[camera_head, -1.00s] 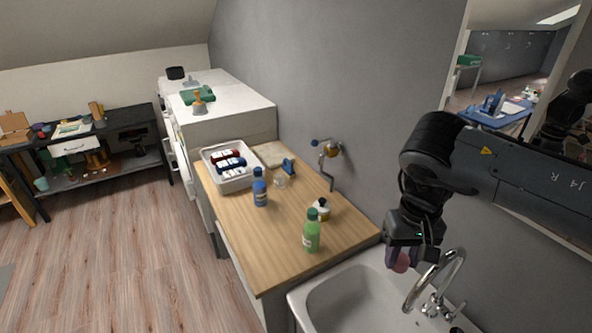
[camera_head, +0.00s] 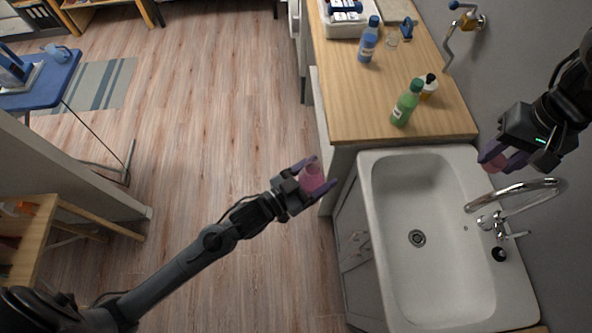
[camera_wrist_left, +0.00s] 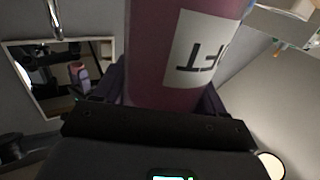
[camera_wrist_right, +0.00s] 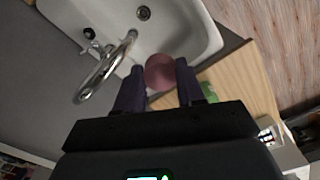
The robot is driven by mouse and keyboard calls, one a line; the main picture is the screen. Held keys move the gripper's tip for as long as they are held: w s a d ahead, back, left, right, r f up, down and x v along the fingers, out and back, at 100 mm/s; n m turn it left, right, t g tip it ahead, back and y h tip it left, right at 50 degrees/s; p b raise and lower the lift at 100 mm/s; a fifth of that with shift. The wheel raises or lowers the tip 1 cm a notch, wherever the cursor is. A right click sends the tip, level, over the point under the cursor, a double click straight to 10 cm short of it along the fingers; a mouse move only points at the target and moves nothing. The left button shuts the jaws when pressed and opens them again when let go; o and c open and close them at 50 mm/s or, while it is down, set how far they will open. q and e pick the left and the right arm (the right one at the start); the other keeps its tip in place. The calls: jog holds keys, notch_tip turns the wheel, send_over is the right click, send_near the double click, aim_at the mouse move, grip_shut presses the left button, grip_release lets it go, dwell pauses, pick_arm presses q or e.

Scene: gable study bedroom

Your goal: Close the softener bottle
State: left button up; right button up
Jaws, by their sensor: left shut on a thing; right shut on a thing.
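My left gripper (camera_head: 316,181) is shut on the pink softener bottle (camera_head: 311,177) and holds it in the air over the floor, left of the sink. In the left wrist view the bottle (camera_wrist_left: 180,55) fills the middle, with a white label reading part of "SOFT". Its top is out of that view. My right gripper (camera_head: 497,158) is shut on a round pink cap (camera_head: 494,164) above the sink's back right, near the wall. In the right wrist view the cap (camera_wrist_right: 160,72) sits between the fingertips. Bottle and cap are far apart.
A white sink (camera_head: 390,240) with a curved tap (camera_head: 515,190) lies between the grippers. Open floor lies left of the sink.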

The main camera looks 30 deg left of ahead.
pick_arm(q)
jog(key=shift+w+d+r+m+g+h, duration=0.1)
jog(key=shift+d+r+m+g+h, duration=0.35)
jog(key=shift+d, duration=0.3)
jog(key=shift+d+r+m+g+h, duration=0.2)
jog(key=shift+d+r+m+h, duration=0.1)
jog(key=shift+d+r+h, duration=0.3)
jog(key=shift+w+d+r+m+g+h, duration=0.1)
jog(key=shift+d+r+m+g+h, duration=0.35)
jog(key=shift+d, duration=0.4)
pick_arm(e)
jog(key=n, duration=0.3)
jog(key=shift+a, duration=0.15)
jog(key=n, duration=0.2)
jog(key=a+n, duration=0.1)
jog(key=n, duration=0.1)
jog(key=shift+s, duration=0.1)
jog(key=s+a+n, duration=0.5)
jog(key=a+n, duration=0.6)
jog(key=a, duration=0.2)
jog(key=s+a+n, duration=0.4)
jog(key=a+n, duration=0.8)
jog(key=a, duration=0.1)
jog(key=shift+s+r+n, duration=0.3)
jog(key=shift+s+r, duration=0.1)
jog(key=shift+f, duration=0.1)
